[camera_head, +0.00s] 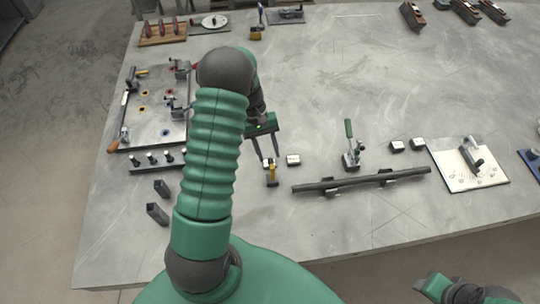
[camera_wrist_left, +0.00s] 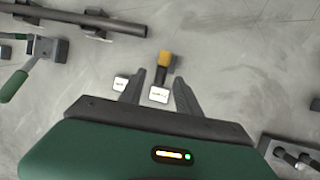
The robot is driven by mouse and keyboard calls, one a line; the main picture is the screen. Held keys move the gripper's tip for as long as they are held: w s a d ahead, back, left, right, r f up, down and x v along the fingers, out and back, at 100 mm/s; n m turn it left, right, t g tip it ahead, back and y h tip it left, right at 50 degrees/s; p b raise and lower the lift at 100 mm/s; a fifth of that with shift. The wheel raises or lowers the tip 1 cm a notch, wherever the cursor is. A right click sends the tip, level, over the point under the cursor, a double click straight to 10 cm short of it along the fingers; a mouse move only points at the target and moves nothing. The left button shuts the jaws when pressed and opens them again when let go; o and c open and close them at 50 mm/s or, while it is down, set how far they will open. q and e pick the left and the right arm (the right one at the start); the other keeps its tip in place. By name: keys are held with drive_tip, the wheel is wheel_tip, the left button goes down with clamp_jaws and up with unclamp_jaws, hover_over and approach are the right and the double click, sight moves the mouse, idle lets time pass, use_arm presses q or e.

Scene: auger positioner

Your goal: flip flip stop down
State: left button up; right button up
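A small flip stop with a yellow tab (camera_head: 271,172) and a dark body is on the table just in front of my left gripper (camera_head: 267,154). In the left wrist view the yellow tab (camera_wrist_left: 165,58) shows just beyond the fingertips, with its dark body running back between them. My left gripper (camera_wrist_left: 160,84) is open, pointing down, with nothing held between its fingers. I cannot tell how high the fingertips are above the table. My right gripper (camera_head: 462,291) is partly in view at the bottom right edge, away from the table objects; its fingers are unclear.
White-topped blocks (camera_head: 293,160) sit beside the stop. A dark bar (camera_head: 350,183) on supports lies to the right, with a green-handled toggle clamp (camera_head: 350,145) behind it. A fixture plate (camera_head: 140,125) with clamps is at left.

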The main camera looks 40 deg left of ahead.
use_arm(q)
drive_tip(key=shift+w+f, duration=0.25)
drive_tip(key=shift+f, duration=1)
drive_tip(key=shift+w+a+f, duration=0.1)
drive_tip(key=shift+a+f, duration=0.25)
drive_tip(key=shift+s+d+r, duration=0.1)
drive_tip(key=shift+s+r, duration=0.05)
drive_tip(key=shift+s, duration=0.05)
drive_tip(key=shift+c, duration=0.9)
drive_tip(key=shift+d+r, duration=0.15)
drive_tip(key=shift+d, duration=0.25)
drive_tip(key=c, duration=0.5)
clamp_jaws()
drive_tip(key=shift+a, duration=0.2)
use_arm(e)
drive_tip(key=shift+w+a+r, duration=0.1)
drive_tip(key=shift+w+a, duration=0.1)
drive_tip(key=shift+a, duration=0.35)
use_arm(q)
drive_tip(key=shift+d, duration=0.1)
use_arm(e)
drive_tip(key=shift+d, duration=0.15)
